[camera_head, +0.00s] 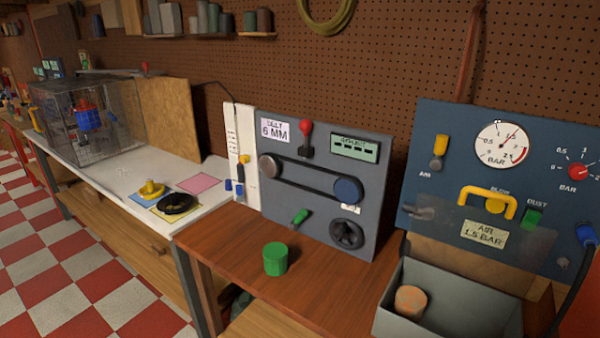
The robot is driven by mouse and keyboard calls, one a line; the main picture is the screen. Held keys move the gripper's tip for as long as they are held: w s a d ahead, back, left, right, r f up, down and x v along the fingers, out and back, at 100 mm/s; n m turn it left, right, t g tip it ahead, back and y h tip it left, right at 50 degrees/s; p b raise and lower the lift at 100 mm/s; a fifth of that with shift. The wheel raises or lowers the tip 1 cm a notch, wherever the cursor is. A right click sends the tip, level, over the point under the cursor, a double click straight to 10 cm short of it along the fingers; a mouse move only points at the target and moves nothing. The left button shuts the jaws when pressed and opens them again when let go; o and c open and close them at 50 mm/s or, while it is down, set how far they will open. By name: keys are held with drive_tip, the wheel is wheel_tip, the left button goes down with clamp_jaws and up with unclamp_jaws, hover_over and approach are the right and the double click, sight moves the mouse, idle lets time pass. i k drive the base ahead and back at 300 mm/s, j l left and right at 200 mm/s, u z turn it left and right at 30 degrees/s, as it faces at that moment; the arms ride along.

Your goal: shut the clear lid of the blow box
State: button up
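The blow box (468,318) is a grey open-topped box at the lower right. An orange-brown cylinder (410,301) stands inside it. The clear lid (527,243) looks raised at the back of the box, in front of the blue panel. Its edges are faint, so its exact tilt is hard to tell. A yellow bar handle (487,190) shows at the lid's upper edge. The box mouth is uncovered. My gripper is not in view.
The blue air panel (455,130) carries a gauge, knobs and an "AIR 1.5 BAR" label. A blue fitting with a dark hose (584,236) hangs right of the box. A green cylinder (275,259) stands on the brown bench left of it, before the grey belt panel (375,160).

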sight(512, 205)
drive_tip(key=i+j+z, duration=0.4)
drive_tip(key=j, duration=0.2)
drive_tip(key=i+j+z, duration=0.2)
drive_tip(key=j, duration=0.15)
drive_tip(key=k, duration=0.05)
